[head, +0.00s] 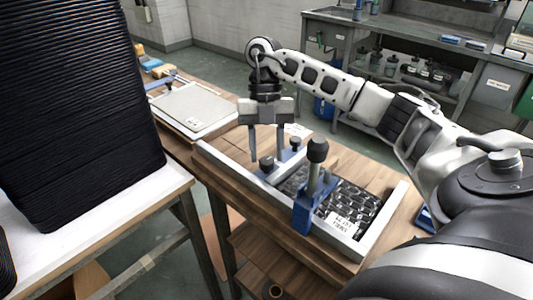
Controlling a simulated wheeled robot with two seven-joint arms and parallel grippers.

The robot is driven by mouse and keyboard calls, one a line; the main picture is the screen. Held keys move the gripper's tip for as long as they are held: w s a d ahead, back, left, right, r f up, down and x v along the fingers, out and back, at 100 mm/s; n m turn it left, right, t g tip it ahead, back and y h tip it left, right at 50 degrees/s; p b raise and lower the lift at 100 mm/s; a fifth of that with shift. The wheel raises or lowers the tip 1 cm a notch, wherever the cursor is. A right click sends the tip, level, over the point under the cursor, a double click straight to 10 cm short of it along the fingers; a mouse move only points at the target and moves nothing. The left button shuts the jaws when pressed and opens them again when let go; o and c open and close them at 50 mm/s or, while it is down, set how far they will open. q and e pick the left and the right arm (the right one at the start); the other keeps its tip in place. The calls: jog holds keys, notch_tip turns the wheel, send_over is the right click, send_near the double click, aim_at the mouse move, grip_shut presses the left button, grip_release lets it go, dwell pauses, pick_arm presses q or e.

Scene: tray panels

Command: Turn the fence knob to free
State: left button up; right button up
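A grey-rimmed tray (215,157) sits on a wooden bench. My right gripper (267,155) points down over the bar. Its two fingers are apart, with the front knob between or just below them in the picture. I cannot tell whether they touch it. No held object shows. My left gripper is out of view.
A blue clamp (304,207) with an upright black-tipped handle (317,150) stands at the tray's front edge, right of my gripper. Black gridded parts (352,204) fill the tray's right side. A tall black ribbed stack (75,110) stands left. A flat panel (195,108) lies behind.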

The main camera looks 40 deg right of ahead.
jog(key=shift+s+a+f, duration=0.1)
jog(key=shift+s+f, duration=0.1)
jog(key=shift+f, duration=0.25)
jog(key=c, duration=0.7)
